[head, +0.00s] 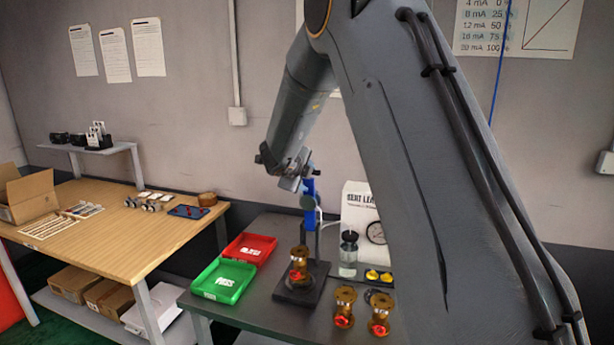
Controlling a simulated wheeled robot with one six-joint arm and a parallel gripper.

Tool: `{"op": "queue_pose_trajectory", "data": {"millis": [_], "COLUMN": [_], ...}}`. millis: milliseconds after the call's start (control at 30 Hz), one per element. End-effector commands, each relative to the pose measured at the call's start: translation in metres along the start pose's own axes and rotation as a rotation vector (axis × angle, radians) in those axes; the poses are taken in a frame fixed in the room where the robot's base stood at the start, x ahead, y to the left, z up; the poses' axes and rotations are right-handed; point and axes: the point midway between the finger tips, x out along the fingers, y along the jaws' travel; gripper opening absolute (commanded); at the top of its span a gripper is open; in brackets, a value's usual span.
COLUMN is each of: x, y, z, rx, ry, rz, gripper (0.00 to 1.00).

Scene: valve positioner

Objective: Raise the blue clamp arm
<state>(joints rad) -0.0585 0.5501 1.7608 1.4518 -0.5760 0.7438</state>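The blue clamp arm (309,190) stands roughly upright on a dark stand (301,291) on the grey bench, above a brass valve with a red part (299,264). My gripper (297,184) is at the upper part of the blue arm, on its left side in the head view. The gripper is small here and partly merges with the blue arm, so I cannot tell whether its fingers touch or grip it. Part of the bench is hidden behind my arm.
A red tray (250,248) and a green tray (223,281) lie left of the stand. Two brass valves (344,307) (379,314) stand at the front right. A clear bottle (348,254) and a white gauge panel (358,205) stand behind. A wooden table (150,235) is at left.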

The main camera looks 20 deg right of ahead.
Motion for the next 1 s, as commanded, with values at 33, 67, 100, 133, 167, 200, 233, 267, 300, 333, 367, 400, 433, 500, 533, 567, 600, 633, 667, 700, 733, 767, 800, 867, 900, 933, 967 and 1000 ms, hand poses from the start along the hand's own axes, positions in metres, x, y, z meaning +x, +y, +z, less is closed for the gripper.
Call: {"op": "queue_pose_trajectory", "data": {"millis": [33, 67, 100, 133, 167, 200, 233, 267, 300, 333, 367, 400, 433, 500, 533, 567, 600, 633, 667, 700, 733, 767, 800, 867, 900, 933, 967, 1000], "x": [0.003, 0.003, 0.003, 0.003, 0.003, 0.003, 0.002, 0.001, -0.001, -0.004, -0.006, -0.011, -0.016, -0.026, -0.031, -0.036, -0.043, -0.047, -0.052, -0.057, -0.061, -0.064, -0.068, -0.073, -0.075, -0.077, -0.077, -0.078], "y": [0.009, 0.009, 0.009, 0.009, 0.009, 0.009, 0.009, 0.009, 0.009, 0.009, 0.009, 0.008, 0.007, 0.006, 0.005, 0.004, 0.003, 0.003, 0.002, 0.002, 0.002, 0.001, 0.001, 0.001, 0.000, 0.000, 0.000, 0.000], "z": [-0.003, -0.003, -0.003, -0.003, -0.003, -0.003, -0.003, -0.003, -0.002, -0.002, -0.002, -0.001, -0.001, -0.001, -0.001, -0.001, -0.001, -0.001, -0.001, -0.001, -0.002, -0.002, -0.002, -0.002, -0.002, -0.002, -0.002, -0.002], "rx": [-0.004, -0.004, -0.005, -0.005, -0.006, -0.006, -0.006, -0.006, -0.006, -0.006, -0.006, -0.006, -0.005, -0.005, -0.004, -0.003, -0.002, -0.002, -0.001, -0.001, 0.000, 0.001, 0.000, -0.001, 0.000, 0.000, 0.000, 0.000], "ry": [0.005, 0.005, 0.005, 0.005, 0.005, 0.004, 0.004, 0.004, 0.003, 0.003, 0.003, 0.001, 0.000, 0.000, -0.001, 0.000, 0.000, 0.000, 0.000, 0.000, 0.000, 0.001, 0.001, 0.001, 0.002, 0.002, 0.002, 0.002], "rz": [0.013, 0.013, 0.013, 0.013, 0.013, 0.012, 0.012, 0.012, 0.012, 0.012, 0.012, 0.010, 0.009, 0.007, 0.005, 0.004, 0.002, 0.002, 0.001, 0.001, 0.001, 0.000, 0.000, -0.001, -0.001, -0.001, -0.001, -0.001], "gripper": [0.29, 0.29, 0.29, 0.29, 0.29, 0.29, 0.29, 0.29, 0.29, 0.28, 0.28, 0.28, 0.28, 0.28, 0.28, 0.28, 0.28, 0.28, 0.28, 0.28, 0.28, 0.28, 0.28, 0.28, 0.28, 0.28, 0.28, 0.28]}}
